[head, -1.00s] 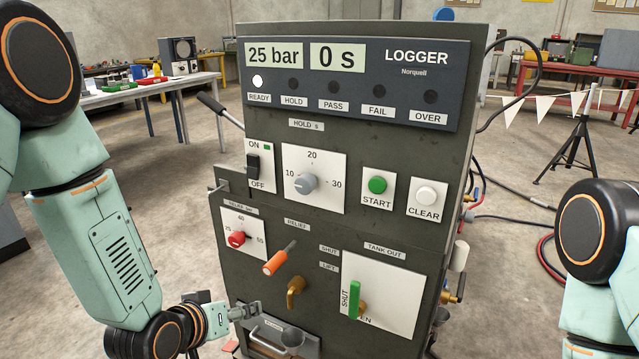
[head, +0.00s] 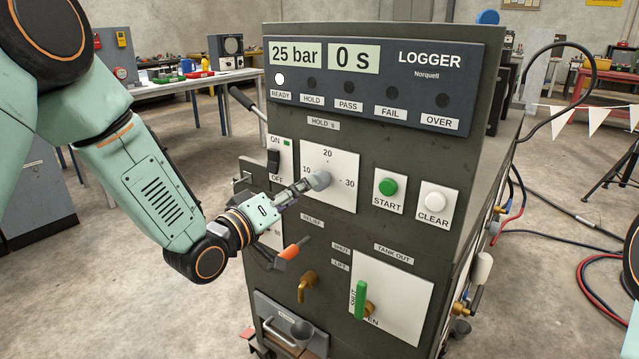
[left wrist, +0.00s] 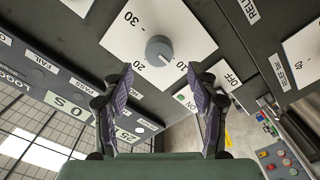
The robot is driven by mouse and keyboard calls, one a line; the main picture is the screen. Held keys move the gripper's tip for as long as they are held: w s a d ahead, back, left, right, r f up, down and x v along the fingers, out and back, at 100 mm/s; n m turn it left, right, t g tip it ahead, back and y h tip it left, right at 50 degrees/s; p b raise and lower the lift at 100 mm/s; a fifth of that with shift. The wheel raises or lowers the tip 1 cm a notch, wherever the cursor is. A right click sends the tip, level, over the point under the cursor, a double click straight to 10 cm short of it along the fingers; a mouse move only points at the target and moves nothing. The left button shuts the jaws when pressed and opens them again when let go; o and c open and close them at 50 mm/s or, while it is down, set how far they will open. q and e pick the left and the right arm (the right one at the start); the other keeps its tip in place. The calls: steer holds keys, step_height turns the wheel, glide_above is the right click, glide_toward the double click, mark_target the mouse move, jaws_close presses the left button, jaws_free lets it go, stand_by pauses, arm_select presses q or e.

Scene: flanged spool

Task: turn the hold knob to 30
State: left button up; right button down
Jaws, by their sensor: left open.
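The grey hold knob (head: 320,180) sits on a white plate (head: 345,195) marked 10, 20 and 30, under the HOLD s label. It also shows in the left wrist view (left wrist: 158,48), where its pointer appears to face the 10. My left gripper (head: 308,186) is in front of the plate, at the knob's left in the head view, and partly covers it. In the left wrist view my left gripper (left wrist: 160,72) is open, its fingertips on either side just short of the knob, with nothing between them. My right gripper is out of view.
The logger display (head: 354,58) reads 25 bar and 0 s, with the READY lamp lit. The ON/OFF switch (head: 273,161), green START button (head: 388,187) and white CLEAR button (head: 435,201) flank the plate. An orange-handled relief lever (head: 291,251) and green tank handle (head: 361,300) stick out below.

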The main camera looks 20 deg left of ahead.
mark_target(317, 191)
arm_select(q)
steer(key=x, duration=0.3)
steer(key=b+x, duration=0.1)
steer(key=x, duration=0.2)
steer(key=shift+f, duration=0.2)
steer(key=shift+w+r, duration=0.1)
steer(key=shift+w, duration=0.1)
steer(key=shift+d+r, duration=0.1)
steer(key=shift+d, duration=0.2)
steer(key=shift+w+a, duration=0.1)
steer(key=shift+a, duration=0.05)
steer(key=shift+c, duration=1.1)
steer(key=c, duration=1)
steer(key=shift+o, duration=0.2)
